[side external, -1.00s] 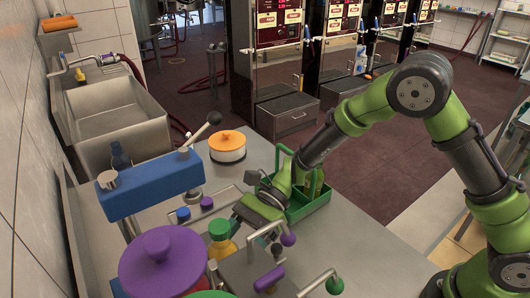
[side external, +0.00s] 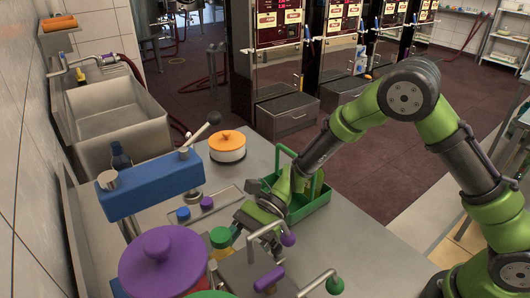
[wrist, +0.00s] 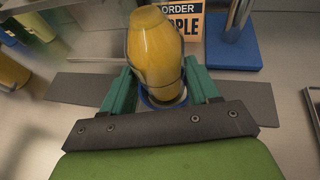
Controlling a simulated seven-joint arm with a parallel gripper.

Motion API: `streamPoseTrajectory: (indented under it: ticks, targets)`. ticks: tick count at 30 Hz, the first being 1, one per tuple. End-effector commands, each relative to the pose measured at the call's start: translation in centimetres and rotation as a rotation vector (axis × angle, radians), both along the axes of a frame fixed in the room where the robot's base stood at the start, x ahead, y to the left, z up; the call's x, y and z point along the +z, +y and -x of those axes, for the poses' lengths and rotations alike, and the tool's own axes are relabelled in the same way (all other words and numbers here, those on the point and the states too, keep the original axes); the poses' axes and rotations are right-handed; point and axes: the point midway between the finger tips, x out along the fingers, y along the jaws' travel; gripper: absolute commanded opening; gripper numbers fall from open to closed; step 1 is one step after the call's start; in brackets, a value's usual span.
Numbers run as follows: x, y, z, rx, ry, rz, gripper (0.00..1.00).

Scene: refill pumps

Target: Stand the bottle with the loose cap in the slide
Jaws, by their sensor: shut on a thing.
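In the wrist view my gripper (wrist: 166,90) is shut on a yellow bottle (wrist: 155,50), which stands upright in the picture between the two teal fingers. A blue and white ring (wrist: 163,102) shows at the bottle's lower end. In the side view my gripper (side external: 250,222) is low over the counter, beside a yellow bottle with a green cap (side external: 221,238). The side view does not settle whether that is the held bottle. A flat metal strip, perhaps the slide (side external: 233,194), lies behind it with a blue cap (side external: 183,214) and a purple cap (side external: 207,203).
A green carrier tray (side external: 312,207) stands right behind my gripper. A blue stand (side external: 150,190) and a large purple lid (side external: 162,258) are at the left. Counter at right is clear.

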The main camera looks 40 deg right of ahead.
Motion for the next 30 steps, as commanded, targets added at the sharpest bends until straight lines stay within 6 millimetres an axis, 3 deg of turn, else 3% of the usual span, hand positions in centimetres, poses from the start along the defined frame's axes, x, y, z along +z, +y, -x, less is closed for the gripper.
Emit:
streamPoseTrajectory:
  ticks: [30]
  targets:
    - [-0.80, 0.05, -0.06, -0.001, -0.001, -0.003, 0.13]
